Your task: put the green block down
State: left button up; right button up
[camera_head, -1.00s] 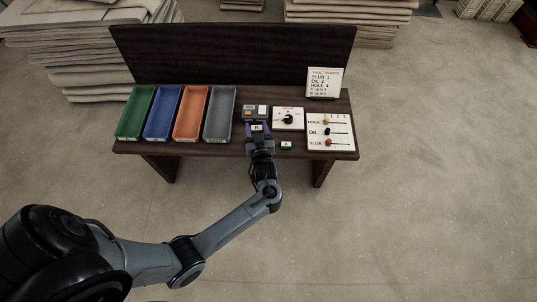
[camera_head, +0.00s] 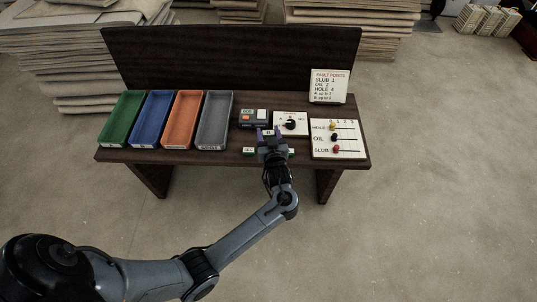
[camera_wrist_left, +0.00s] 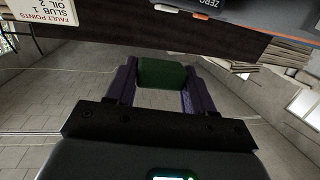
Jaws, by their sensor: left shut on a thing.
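My left gripper (camera_head: 269,133) has purple fingers shut on a green block (camera_wrist_left: 162,73), which shows between the fingertips in the wrist view. In the head view the held block (camera_head: 268,134) has a pale labelled top and is just in front of the dial panel, over the dark table (camera_head: 225,157). Whether it touches the table I cannot tell. A small green block with a white label (camera_head: 248,151) lies left of the gripper near the front edge. Another small labelled block (camera_head: 291,151) is partly hidden right of the gripper. My right gripper is out of view.
Green (camera_head: 122,119), blue (camera_head: 153,119), orange (camera_head: 184,119) and grey (camera_head: 214,119) trays stand at the left. A dark device (camera_head: 254,118), a dial panel (camera_head: 284,122), a slider board (camera_head: 338,139) and a fault points sign (camera_head: 329,86) stand at the right.

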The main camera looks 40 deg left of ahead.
pick_arm(q)
notch_tip(320, 180, down, 6)
jog(key=b, duration=0.3)
jog(key=shift+r+b, duration=0.1)
jog(key=shift+b, duration=0.3)
notch_tip(320, 180, down, 3)
jog(key=shift+f+b, duration=0.15)
jog(key=shift+b, duration=0.8)
jog(key=shift+f, duration=0.25)
jog(key=shift+f, duration=0.35)
jog(key=o, duration=1)
